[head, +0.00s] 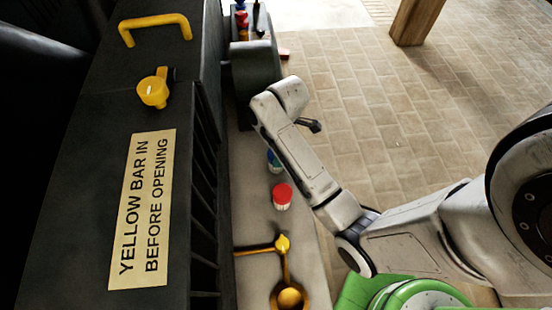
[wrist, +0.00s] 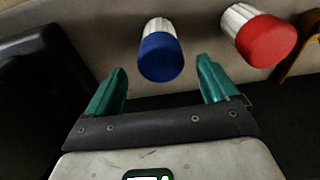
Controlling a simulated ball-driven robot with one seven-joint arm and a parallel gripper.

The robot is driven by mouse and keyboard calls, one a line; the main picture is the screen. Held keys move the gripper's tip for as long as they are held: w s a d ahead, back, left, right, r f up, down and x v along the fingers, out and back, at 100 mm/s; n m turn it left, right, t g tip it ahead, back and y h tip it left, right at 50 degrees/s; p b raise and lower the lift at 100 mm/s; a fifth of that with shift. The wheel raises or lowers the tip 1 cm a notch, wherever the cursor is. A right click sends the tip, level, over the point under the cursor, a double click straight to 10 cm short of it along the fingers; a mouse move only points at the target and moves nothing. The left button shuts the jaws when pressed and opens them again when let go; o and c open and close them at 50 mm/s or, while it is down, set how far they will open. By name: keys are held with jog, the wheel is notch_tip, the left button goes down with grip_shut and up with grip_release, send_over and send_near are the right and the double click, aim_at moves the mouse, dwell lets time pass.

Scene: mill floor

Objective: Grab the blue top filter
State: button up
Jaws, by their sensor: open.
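The blue top filter (wrist: 160,52) has a white ribbed body and a blue cap, and shows in the wrist view just beyond my fingertips. In the head view it is a small blue patch (head: 275,166), mostly hidden by my arm. My gripper (wrist: 162,66) is open and empty, its two teal fingers spread to either side of the blue cap. A red top filter (wrist: 262,39) of the same form stands to the right in the wrist view, and below the blue one in the head view (head: 282,195).
The filters stand on a pale ledge (head: 258,215) beside a dark cabinet (head: 85,200) with a yellow label. A yellow lever and bowl-shaped part (head: 290,297) lie nearer me on the ledge. A dark machine block (head: 254,70) stands at the far end. Brick floor lies right.

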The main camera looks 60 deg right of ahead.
jog(key=shift+a+f+p, duration=0.15)
jog(key=shift+f+p, duration=0.15)
jog(key=shift+f, duration=2.55)
jog(key=c, duration=1.2)
